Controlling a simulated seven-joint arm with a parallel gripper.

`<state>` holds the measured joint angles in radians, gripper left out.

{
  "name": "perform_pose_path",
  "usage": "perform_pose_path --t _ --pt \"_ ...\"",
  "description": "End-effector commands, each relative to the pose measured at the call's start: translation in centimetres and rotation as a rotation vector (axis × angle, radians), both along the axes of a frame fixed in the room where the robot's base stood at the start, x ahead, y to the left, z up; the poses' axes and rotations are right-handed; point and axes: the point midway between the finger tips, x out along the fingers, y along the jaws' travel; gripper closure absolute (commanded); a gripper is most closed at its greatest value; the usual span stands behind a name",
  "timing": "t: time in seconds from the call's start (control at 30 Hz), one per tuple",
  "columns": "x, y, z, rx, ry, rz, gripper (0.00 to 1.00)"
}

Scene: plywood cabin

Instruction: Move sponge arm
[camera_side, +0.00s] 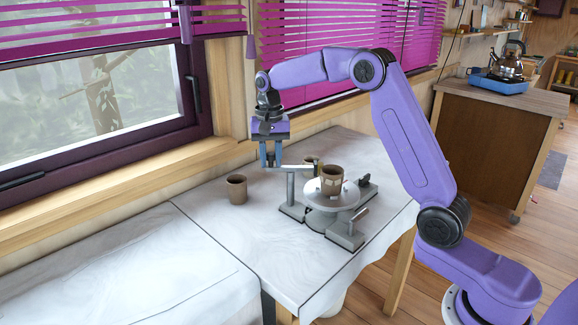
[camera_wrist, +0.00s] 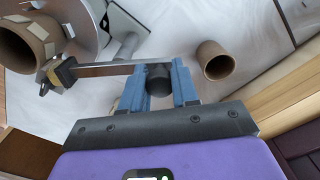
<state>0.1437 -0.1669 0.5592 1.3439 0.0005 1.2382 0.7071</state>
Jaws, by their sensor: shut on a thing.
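The sponge arm (camera_side: 298,168) is a thin metal bar on a post; it also shows in the wrist view (camera_wrist: 105,70). A dark knob (camera_wrist: 158,80) is at one end, and a dark and yellowish sponge block (camera_wrist: 62,73) is at the other. My gripper (camera_side: 270,163) is shut on the knob, with its blue fingers on both sides in the wrist view (camera_wrist: 158,88). A brown cup (camera_side: 331,182) stands on a round pale turntable (camera_side: 320,203). In the wrist view the sponge block is close beside this cup (camera_wrist: 30,42); I cannot tell whether they touch.
A second brown cup (camera_side: 236,189) stands on the white table (camera_side: 190,235), left of the turntable; the wrist view shows it right of my fingers (camera_wrist: 215,62). A grey base with a crank (camera_side: 345,232) carries the turntable. The window wall (camera_side: 90,195) runs behind. The table's left part is clear.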

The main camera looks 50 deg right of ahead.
Motion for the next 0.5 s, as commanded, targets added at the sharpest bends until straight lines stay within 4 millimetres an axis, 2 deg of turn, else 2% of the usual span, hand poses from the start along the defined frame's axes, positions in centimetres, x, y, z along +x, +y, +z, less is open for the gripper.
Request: perform_pose_path --t 0.17,0.2,0.27,0.3,0.5 --pt "0.39 -0.56 0.03 -0.001 -0.001 -0.115 0.97" --pt "0.4 -0.58 0.04 -0.001 -0.001 -0.12 0.64" --pt "0.39 -0.57 0.04 0.0 0.0 -0.117 0.45" --pt "0.38 -0.56 0.03 0.0 0.0 -0.116 0.41" --pt "0.37 -0.5 0.01 -0.001 0.001 -0.113 0.41"
